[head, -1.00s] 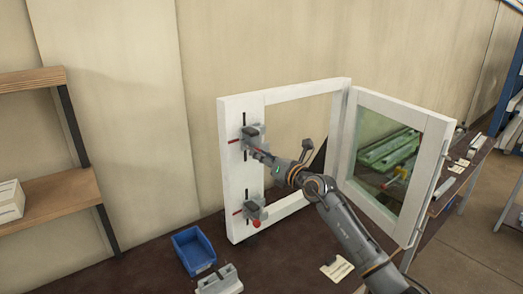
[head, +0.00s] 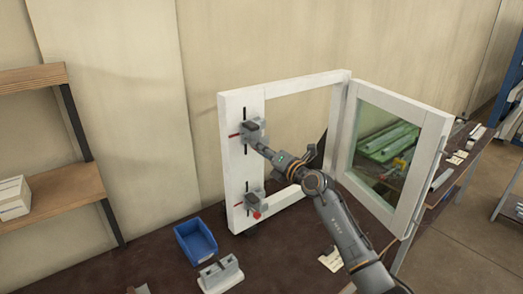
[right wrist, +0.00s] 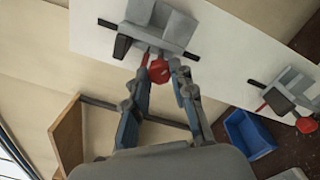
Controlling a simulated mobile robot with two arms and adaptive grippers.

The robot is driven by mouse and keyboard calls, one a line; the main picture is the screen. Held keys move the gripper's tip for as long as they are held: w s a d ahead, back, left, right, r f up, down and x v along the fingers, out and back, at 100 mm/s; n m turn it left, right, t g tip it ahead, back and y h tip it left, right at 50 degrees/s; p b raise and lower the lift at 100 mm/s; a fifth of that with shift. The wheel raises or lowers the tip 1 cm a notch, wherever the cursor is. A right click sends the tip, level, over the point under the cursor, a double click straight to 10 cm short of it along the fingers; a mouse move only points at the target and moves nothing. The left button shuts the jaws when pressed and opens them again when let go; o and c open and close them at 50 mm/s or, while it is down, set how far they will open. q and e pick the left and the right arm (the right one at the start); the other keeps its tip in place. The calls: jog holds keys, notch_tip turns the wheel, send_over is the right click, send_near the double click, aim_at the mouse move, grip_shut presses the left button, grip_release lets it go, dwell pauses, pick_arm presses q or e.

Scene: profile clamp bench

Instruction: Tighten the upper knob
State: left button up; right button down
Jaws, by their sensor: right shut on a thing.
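The upper clamp (head: 253,131) is a grey block on the left upright of the white frame (head: 232,170). In the right wrist view its red upper knob (right wrist: 159,71) sits between the fingertips of my right gripper (right wrist: 160,73), which is shut on it. In the head view my right gripper (head: 264,150) reaches the upper clamp from the lower right and hides the knob. The lower clamp (head: 252,203) sits below on the same upright, with its red knob (head: 257,215) free. My left gripper is in neither view.
A glazed white sash (head: 398,108) stands open at the right of the frame. On the dark bench are a blue bin (head: 196,241) and a grey block part (head: 220,274). A wooden shelf (head: 50,190) stands at the left.

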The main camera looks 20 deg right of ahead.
jog(key=c, duration=1.1)
grip_release()
jog(key=v, duration=1.2)
jog(key=shift+d, duration=0.1)
